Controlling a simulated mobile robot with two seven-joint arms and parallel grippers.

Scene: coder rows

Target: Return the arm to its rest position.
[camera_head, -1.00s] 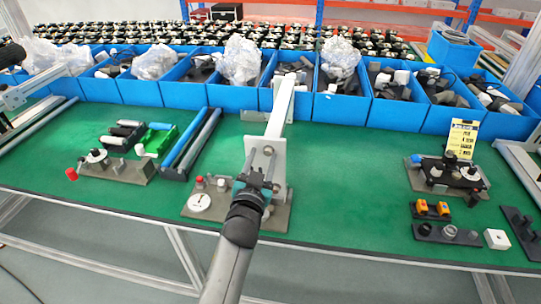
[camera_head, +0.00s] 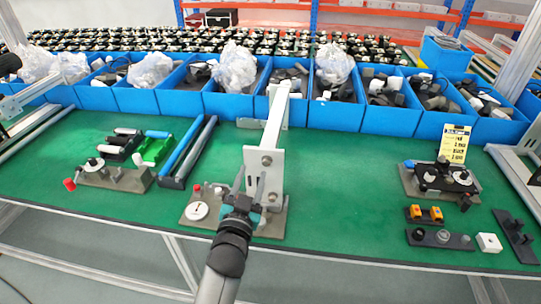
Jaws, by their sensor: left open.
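My left gripper (camera_head: 250,185) is in front of a grey fixture plate (camera_head: 270,222) at the middle of the table's front part. Its two thin fingers point away from me and stand apart, with nothing seen between them. It overlaps the fixture's upright metal bracket (camera_head: 264,160) in the picture; I cannot tell whether they touch. The plate carries a white dial (camera_head: 197,211) and a red knob on its left side. My right gripper is not in view.
Blue bins (camera_head: 335,113) with dark parts and plastic bags line the back of the green table (camera_head: 345,190). Another fixture (camera_head: 113,178) stands at left and one (camera_head: 440,180) at right with a yellow card (camera_head: 455,143). The green surface right of centre is clear.

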